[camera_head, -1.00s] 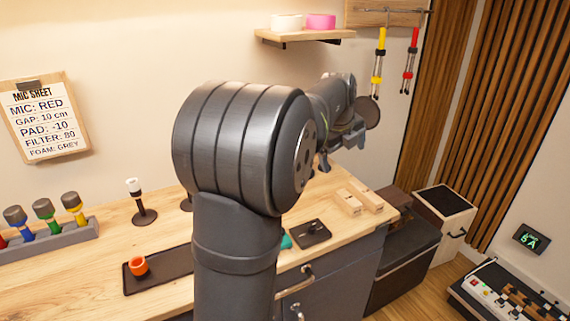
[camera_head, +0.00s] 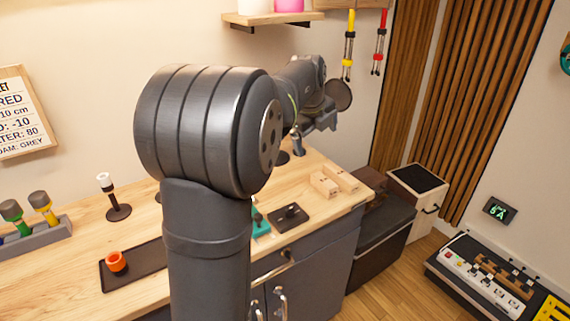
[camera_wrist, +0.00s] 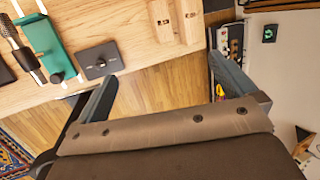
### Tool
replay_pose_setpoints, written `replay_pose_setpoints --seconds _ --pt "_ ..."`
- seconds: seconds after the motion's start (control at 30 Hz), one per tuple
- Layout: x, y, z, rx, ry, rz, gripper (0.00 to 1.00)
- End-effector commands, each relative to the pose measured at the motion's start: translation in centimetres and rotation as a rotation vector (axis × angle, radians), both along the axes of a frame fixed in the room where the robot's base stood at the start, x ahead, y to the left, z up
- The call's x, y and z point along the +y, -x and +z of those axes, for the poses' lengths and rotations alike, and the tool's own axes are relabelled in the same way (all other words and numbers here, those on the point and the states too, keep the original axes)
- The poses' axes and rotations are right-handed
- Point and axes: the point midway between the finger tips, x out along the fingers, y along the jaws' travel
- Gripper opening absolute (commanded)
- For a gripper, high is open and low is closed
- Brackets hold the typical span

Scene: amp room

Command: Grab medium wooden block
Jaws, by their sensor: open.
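Two pale wooden blocks lie side by side near the right end of the wooden counter. In the head view the left block (camera_head: 324,186) looks shorter and the right block (camera_head: 343,178) longer. The wrist view shows the left block (camera_wrist: 162,22) and right block (camera_wrist: 187,22) at its top edge, partly cut off, with small dark marks. I cannot tell which is the medium one. My gripper (camera_wrist: 165,88) is open and empty, its fingers wide apart with floor between them. In the head view my gripper (camera_head: 312,125) is raised above the counter, partly hidden.
Left of the blocks lie a black plate with a knob (camera_head: 290,216) and a teal item (camera_wrist: 48,45). A dark bench (camera_head: 378,240) stands right of the counter. Bare wood surrounds the blocks.

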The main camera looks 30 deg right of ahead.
Motion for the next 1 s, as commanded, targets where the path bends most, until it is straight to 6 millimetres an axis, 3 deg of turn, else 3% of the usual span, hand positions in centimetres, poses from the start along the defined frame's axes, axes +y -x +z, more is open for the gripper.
replay_pose_setpoints --seconds 0.17,0.7,1.0 --pt "-0.5 -0.8 -0.9 0.103 0.041 0.198 1.00" --pt "-2.6 -4.0 -5.1 0.624 0.173 1.215 1.00" --pt "-3.3 -4.4 -6.6 0.706 0.180 1.385 1.00"
